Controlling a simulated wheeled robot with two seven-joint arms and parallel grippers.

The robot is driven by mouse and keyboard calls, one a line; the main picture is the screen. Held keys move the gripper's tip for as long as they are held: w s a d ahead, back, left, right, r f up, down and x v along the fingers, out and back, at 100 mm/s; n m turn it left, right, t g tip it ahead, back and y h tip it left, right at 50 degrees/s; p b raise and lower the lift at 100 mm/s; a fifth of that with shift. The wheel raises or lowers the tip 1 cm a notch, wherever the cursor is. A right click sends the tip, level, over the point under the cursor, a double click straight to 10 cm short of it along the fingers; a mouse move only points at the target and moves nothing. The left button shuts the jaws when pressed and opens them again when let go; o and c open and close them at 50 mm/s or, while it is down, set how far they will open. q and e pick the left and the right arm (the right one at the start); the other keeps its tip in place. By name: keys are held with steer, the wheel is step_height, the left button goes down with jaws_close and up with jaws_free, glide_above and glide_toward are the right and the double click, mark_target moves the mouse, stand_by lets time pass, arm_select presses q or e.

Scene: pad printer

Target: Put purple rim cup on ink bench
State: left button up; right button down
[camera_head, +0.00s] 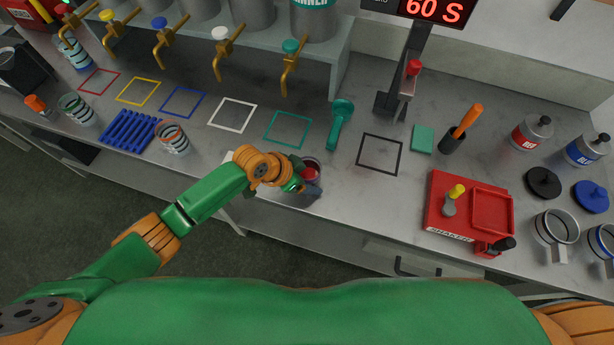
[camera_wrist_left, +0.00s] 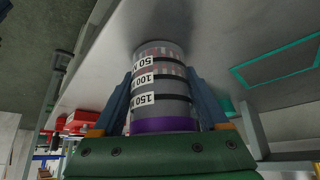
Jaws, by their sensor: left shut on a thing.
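The purple rim cup (camera_wrist_left: 163,125) is a clear cup with dark bands and 50, 100 and 150 labels, and it stands between the blue fingers of my left gripper (camera_wrist_left: 165,100). In the head view the cup (camera_head: 311,168) has red contents and is over the front part of the grey ink bench (camera_head: 345,200). My left gripper (camera_head: 308,187) is shut on it, and the hand partly hides it. I cannot tell whether the cup's base touches the bench. My right gripper is not in view.
Coloured outline squares lie under the taps, with a black square (camera_head: 380,153) right of a teal scoop (camera_head: 340,122). A red shaker (camera_head: 468,212) stands at right. Another cup (camera_head: 172,138) and a blue rack (camera_head: 130,131) are at left. Bench space right of my gripper is clear.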

arm_select(q)
steer(key=shift+f, duration=0.2)
steer(key=o, duration=1.4)
steer(key=shift+r, duration=0.1)
steer(key=shift+r, duration=0.1)
steer(key=shift+a+r, duration=0.1)
steer(key=shift+r, duration=0.2)
steer(key=p+v, duration=0.1)
steer(key=v, duration=1)
steer(key=shift+s+a+r+p, duration=0.15)
steer(key=shift+p, duration=0.2)
